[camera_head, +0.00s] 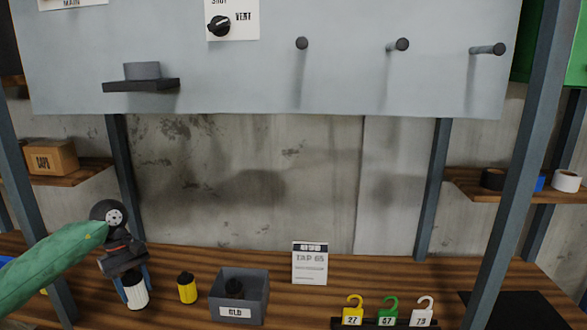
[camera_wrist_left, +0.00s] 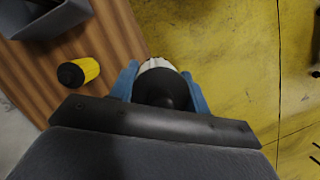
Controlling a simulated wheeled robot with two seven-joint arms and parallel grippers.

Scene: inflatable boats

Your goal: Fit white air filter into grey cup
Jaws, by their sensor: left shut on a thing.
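The white air filter (camera_head: 136,293) is a ribbed white cylinder with a black top, and my left gripper (camera_head: 131,279) is shut on it. In the left wrist view the filter (camera_wrist_left: 157,65) shows between the blue fingertips of the gripper (camera_wrist_left: 160,88). I cannot tell whether it touches the bench. The grey cup (camera_head: 142,71) sits on a small black shelf on the grey panel, up and to the right of the gripper, well apart from it. My right gripper is in neither view.
A yellow filter with a black top (camera_head: 187,288) stands right of my left gripper. A grey bin labelled OLD (camera_head: 238,299) holds a black-topped item. Numbered tags (camera_head: 388,312) and a card (camera_head: 310,264) are farther right. Pegs (camera_head: 402,45) stick out of the panel.

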